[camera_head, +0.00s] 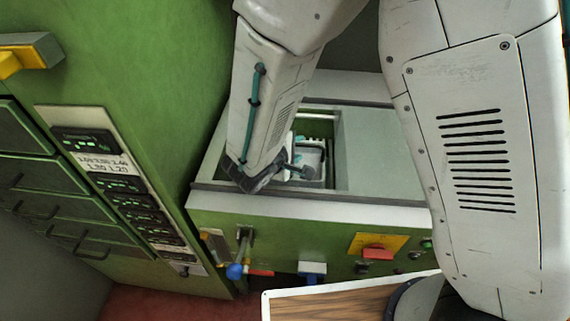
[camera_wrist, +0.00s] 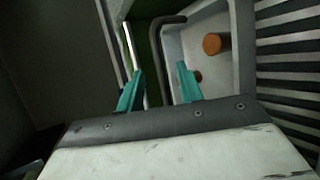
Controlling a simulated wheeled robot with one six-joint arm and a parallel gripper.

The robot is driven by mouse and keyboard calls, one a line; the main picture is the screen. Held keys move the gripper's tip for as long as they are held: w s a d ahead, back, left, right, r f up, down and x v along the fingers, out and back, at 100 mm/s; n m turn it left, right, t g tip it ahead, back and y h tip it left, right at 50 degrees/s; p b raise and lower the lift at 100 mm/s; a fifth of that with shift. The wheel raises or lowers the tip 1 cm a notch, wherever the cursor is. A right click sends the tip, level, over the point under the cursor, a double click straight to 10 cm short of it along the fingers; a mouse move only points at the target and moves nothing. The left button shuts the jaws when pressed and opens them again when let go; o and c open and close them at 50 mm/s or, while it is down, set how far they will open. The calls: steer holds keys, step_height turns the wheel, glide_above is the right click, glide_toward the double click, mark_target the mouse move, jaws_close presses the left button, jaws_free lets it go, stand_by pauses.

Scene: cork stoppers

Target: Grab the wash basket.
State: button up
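The wash basket (camera_wrist: 222,75) shows in the wrist view as a light grey tray with two cork stoppers (camera_wrist: 214,44) visible in it. A dark bent bar, seemingly its handle (camera_wrist: 157,60), stands along its left side. My gripper (camera_wrist: 160,86) has its two teal fingers apart, one on either side of the bar in the picture. I cannot tell whether they touch it. In the head view my gripper (camera_head: 295,170) reaches down into the opening of the green machine, beside the pale basket (camera_head: 318,157). My arm hides part of the basket.
The machine's pale rim (camera_head: 320,208) surrounds the opening, with a grey flat cover (camera_head: 378,150) to its right. A green cabinet with drawers (camera_head: 50,200) stands at left. A blue-knobbed lever (camera_head: 236,270) and red button (camera_head: 377,253) are on the front. Dark slats (camera_wrist: 285,60) lie right of the basket.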

mark_target(302, 145)
steer(key=x, duration=0.6)
steer(key=shift+w+d+f, duration=0.15)
steer(key=shift+w, duration=0.2)
jaws_close()
